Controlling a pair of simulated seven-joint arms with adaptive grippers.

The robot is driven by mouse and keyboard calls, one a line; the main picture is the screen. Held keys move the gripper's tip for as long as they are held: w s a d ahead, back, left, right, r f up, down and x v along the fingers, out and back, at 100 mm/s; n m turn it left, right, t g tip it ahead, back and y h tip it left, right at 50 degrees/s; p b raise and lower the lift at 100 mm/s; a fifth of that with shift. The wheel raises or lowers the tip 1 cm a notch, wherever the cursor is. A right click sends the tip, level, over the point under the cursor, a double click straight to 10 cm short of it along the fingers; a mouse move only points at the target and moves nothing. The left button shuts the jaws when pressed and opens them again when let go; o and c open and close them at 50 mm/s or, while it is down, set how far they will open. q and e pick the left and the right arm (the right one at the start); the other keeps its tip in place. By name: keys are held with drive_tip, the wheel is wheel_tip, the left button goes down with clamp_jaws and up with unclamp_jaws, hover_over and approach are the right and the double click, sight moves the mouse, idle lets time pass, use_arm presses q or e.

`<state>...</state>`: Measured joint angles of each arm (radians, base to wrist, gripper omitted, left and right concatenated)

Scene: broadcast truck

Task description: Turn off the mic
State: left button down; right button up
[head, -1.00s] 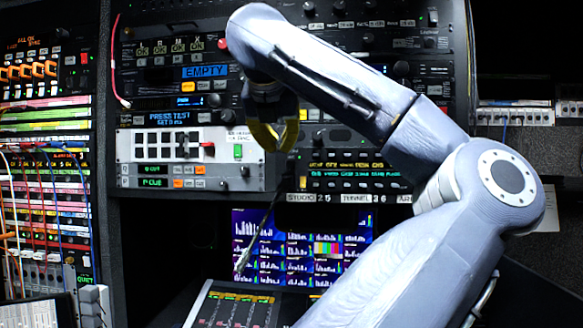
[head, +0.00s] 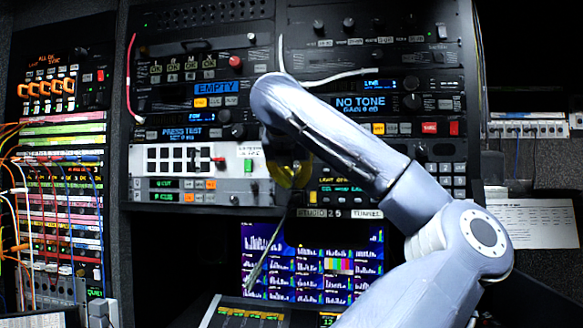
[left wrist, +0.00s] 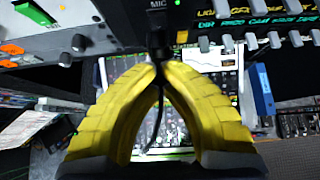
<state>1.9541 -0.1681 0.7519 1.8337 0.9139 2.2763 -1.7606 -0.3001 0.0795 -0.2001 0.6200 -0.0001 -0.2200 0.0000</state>
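The mic shows as a thin gooseneck (head: 264,258) slanting down in front of the monitor in the head view. In the left wrist view, a black fitting (left wrist: 159,38) sits below a "MIC" label, and a thin dark stem (left wrist: 158,118) runs down from it. My left gripper (head: 291,183) is at the lower edge of the rack, by the top of the gooseneck. Its yellow fingers (left wrist: 159,68) meet at the tips just under the fitting. I cannot tell whether they pinch the stem. No mic switch is clearly visible. My right gripper is out of view.
A white-grey panel (head: 206,197) with a green switch (head: 249,166) is left of the gripper. A black unit with rows of keys (head: 440,182) is to its right. Below are a monitor (head: 310,270) and a sloped console (head: 243,311). A patch bay with cables (head: 62,200) stands far left.

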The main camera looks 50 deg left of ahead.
sight(297, 195)
use_arm(q)
drive_tip(key=w+a, duration=0.1)
drive_tip(key=w+a+f, duration=0.1)
drive_tip(key=shift+w+a+f, duration=0.2)
drive_tip(key=shift+w, duration=0.1)
drive_tip(key=shift+w+a+r, duration=0.2)
drive_tip(key=shift+w+a, duration=0.55)
drive_tip(key=shift+w, duration=0.1)
